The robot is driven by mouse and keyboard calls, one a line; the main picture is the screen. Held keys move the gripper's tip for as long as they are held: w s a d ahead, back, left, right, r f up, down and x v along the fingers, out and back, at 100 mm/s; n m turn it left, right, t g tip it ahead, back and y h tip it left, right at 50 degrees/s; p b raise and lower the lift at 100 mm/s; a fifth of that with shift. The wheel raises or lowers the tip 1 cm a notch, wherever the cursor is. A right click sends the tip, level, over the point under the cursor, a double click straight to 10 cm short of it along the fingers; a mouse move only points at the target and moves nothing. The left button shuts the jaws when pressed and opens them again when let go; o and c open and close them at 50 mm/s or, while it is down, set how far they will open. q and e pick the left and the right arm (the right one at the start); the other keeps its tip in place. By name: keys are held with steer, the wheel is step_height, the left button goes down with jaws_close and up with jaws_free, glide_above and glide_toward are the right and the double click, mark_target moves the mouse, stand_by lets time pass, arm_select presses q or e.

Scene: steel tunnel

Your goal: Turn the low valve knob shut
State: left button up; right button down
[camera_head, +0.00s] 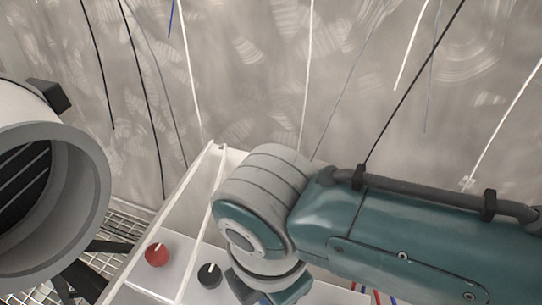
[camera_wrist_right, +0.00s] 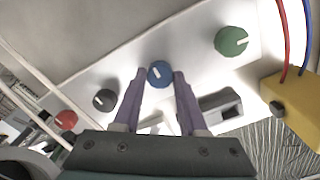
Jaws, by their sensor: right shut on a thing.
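In the right wrist view a blue knob (camera_wrist_right: 160,71) with a short white mark stands on a pale panel (camera_wrist_right: 190,47). My right gripper (camera_wrist_right: 160,76) has its two purple fingertips on either side of this knob and is shut on it. In the head view my teal right arm comes in from the right and hides the blue knob. A red knob (camera_head: 157,254) and a black knob (camera_head: 209,275) stand to the left of my arm. A green knob (camera_wrist_right: 231,41) shows in the wrist view. No label shows which knob is the low valve. My left gripper is out of view.
A large grey pipe opening (camera_head: 88,205) stands at the left. White bars (camera_head: 204,228) run over the panel near the black knob. A yellow box (camera_wrist_right: 290,95) with red and blue cables is at the right of the wrist view. Thin cables hang before the wall.

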steer(key=shift+c, duration=2.2)
jaws_free()
steer(key=shift+r, duration=0.1)
step_height(320, 180, up, 10)
steer(key=p, duration=0.3)
steer(key=shift+s+a, duration=0.1)
